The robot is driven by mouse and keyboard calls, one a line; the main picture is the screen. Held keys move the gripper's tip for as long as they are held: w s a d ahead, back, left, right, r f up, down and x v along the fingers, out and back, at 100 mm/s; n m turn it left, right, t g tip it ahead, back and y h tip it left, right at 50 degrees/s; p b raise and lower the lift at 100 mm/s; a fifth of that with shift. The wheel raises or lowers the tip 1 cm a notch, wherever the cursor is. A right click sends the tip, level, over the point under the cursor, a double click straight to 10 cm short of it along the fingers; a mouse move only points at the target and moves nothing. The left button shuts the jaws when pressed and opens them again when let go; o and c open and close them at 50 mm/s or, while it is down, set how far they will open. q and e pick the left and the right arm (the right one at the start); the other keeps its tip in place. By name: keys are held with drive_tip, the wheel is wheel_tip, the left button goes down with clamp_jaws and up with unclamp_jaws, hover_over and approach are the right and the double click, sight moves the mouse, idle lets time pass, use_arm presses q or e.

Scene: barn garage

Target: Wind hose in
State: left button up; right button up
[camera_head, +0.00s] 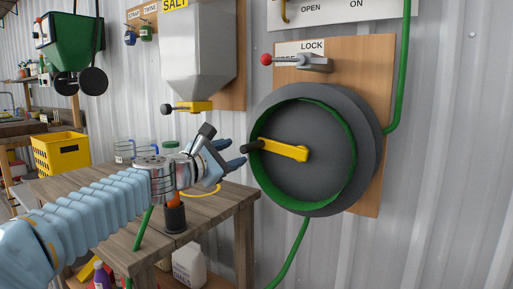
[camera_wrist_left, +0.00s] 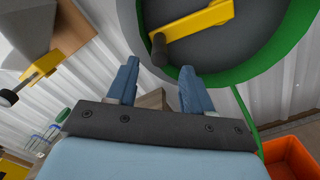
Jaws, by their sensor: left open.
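The hose reel (camera_head: 320,150) is a dark grey drum with a green ring, mounted on a wooden board on the wall. Its yellow crank (camera_head: 284,150) points left and ends in a black handle (camera_head: 252,147). The green hose (camera_head: 293,253) hangs down below the drum. A lever with a red knob (camera_head: 266,59) sits by the LOCK label above. My left gripper (camera_head: 238,155) is open and empty, just left of the black handle. In the left wrist view the handle (camera_wrist_left: 159,50) shows beyond and between the fingertips (camera_wrist_left: 158,72), apart from them. My right gripper is not in view.
A wooden table (camera_head: 228,203) stands below and left, with an orange-and-black bottle (camera_head: 174,214) and jars on it. A salt hopper (camera_head: 196,50) hangs above it. A yellow crate (camera_head: 60,153) is at the left. The wall right of the reel is clear.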

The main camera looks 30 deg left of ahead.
sight(254, 146)
use_arm(q)
drive_tip(key=w, duration=0.6)
drive_tip(key=w+p, duration=0.1)
drive_tip(key=w, duration=0.3)
drive_tip(key=shift+d, duration=0.35)
clamp_jaws()
